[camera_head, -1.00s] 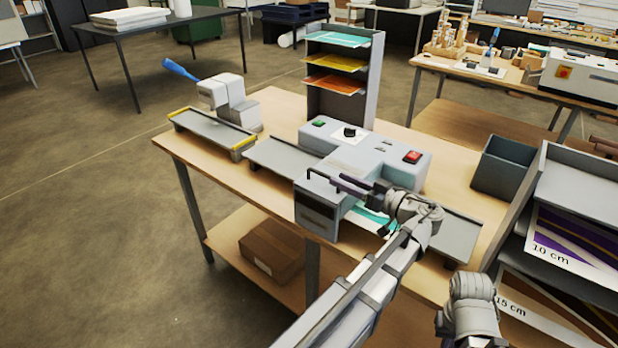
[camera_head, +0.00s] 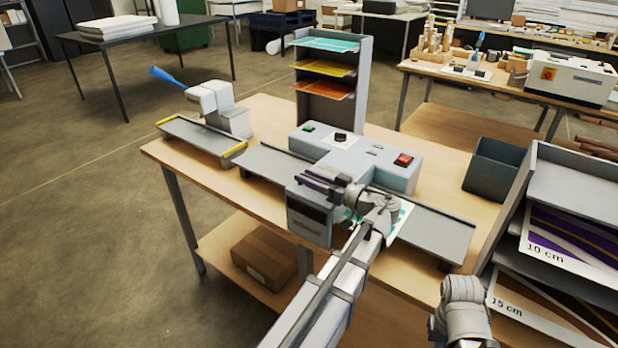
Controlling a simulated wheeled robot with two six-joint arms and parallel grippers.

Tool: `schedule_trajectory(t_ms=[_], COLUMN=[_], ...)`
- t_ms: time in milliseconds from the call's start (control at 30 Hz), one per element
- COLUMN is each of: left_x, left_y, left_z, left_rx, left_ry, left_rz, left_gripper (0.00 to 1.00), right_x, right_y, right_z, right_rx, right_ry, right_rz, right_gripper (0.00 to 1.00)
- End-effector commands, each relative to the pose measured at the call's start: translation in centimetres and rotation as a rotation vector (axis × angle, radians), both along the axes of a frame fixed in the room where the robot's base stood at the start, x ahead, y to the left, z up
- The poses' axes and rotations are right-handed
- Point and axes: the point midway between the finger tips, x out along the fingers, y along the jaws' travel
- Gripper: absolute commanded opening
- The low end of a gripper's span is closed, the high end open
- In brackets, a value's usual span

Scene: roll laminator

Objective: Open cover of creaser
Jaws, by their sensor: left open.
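The grey machine (camera_head: 372,166) in the middle of the bench has a black knob, a green button and a red button; I take it for the creaser. Its front block (camera_head: 309,222) has a dark panel and stands at the bench's near edge. The cover looks closed. My left gripper (camera_head: 318,186) is open over the top of this front block, with its fingers pointing left. It hides the thin dark handle bar there, and I cannot tell whether the fingers touch or surround it. My right gripper is out of view; only part of my right arm shows at the lower right.
A device with a blue lever (camera_head: 212,102) stands at the bench's left end. A grey rack (camera_head: 345,100) with coloured sheets stands behind the machine. A dark bin (camera_head: 498,165) and grey shelves (camera_head: 575,185) are at the right. A teal-printed sheet (camera_head: 400,220) lies under my left arm.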

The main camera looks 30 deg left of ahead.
Motion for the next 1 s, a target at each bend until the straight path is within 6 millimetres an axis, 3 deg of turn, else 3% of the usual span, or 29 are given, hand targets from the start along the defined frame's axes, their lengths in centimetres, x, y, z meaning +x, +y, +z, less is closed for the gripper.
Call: schedule_trajectory(t_ms=[300, 700, 1000], left_x=[0.03, 0.01, -0.01], left_y=[0.19, 0.17, 0.16], left_z=[0.00, 0.00, -0.01], left_rx=[0.000, 0.000, 0.000], left_ry=[0.000, 0.000, 0.000], left_rz=[-0.001, -0.001, -0.001], left_gripper=[0.44, 0.00, 0.00], right_x=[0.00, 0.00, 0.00], right_y=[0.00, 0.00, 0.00], right_z=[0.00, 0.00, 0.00], right_rx=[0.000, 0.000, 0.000], right_ry=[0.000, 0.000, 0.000], right_rz=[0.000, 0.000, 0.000], right_gripper=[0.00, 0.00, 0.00])
